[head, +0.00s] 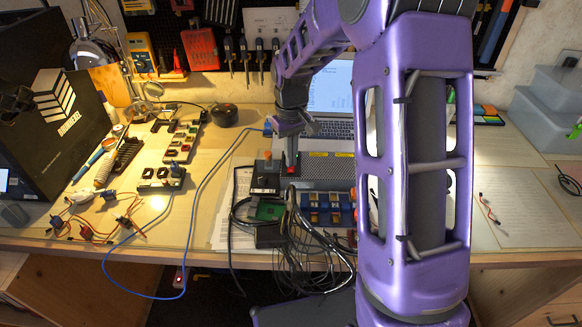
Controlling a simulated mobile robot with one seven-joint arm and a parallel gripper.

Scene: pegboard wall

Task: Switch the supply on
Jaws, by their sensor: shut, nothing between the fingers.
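My gripper (291,158) points down over the middle of the workbench. Its fingers look closed, with nothing seen between them. A small red part (291,170) shows right at the fingertips; I cannot tell whether they touch it. A low grey unit (325,172) with yellow labels lies just right of the fingertips, in front of the laptop, and may be the supply. A small black box (265,180) with an orange-red top piece stands just left of the fingertips. No switch position can be made out. My purple arm hides the grey unit's right part.
An open laptop (330,90) stands behind the gripper. Black cables (300,235), a green circuit board (267,210) and blue terminal parts (325,205) crowd the front edge. A blue cable (197,190) loops off the bench.

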